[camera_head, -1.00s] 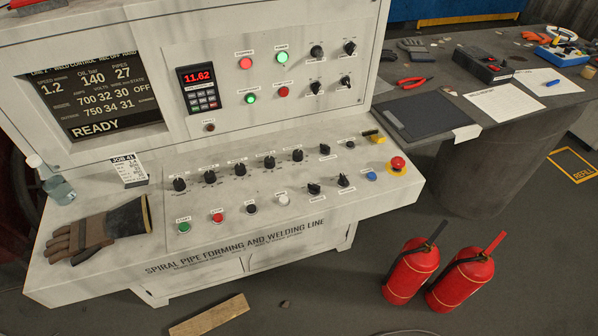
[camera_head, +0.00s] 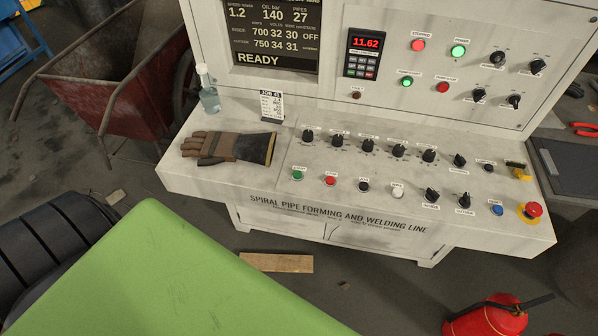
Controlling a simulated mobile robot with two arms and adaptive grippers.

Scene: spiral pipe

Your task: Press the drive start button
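The control console (camera_head: 225,193) is a worn white desk with an upright panel. Its sloped desk has a front row of buttons: a green one (camera_head: 297,175), a red one (camera_head: 331,181), a black one (camera_head: 364,186) and a white one (camera_head: 397,191). On the upright panel a lit green button (camera_head: 406,81) sits left of a red button (camera_head: 443,87), below a red lamp (camera_head: 418,45) and a lit green lamp (camera_head: 458,51). The small labels are too blurred to read which one is drive start. Neither of my grippers is in view.
A work glove (camera_head: 228,148), a bottle (camera_head: 208,92) and a job card (camera_head: 271,106) stand on the console's left. A red emergency knob (camera_head: 533,210) is at its right end. A plank (camera_head: 276,262) and a fire extinguisher (camera_head: 486,318) are on the floor. A red wheelbarrow (camera_head: 135,85) stands left.

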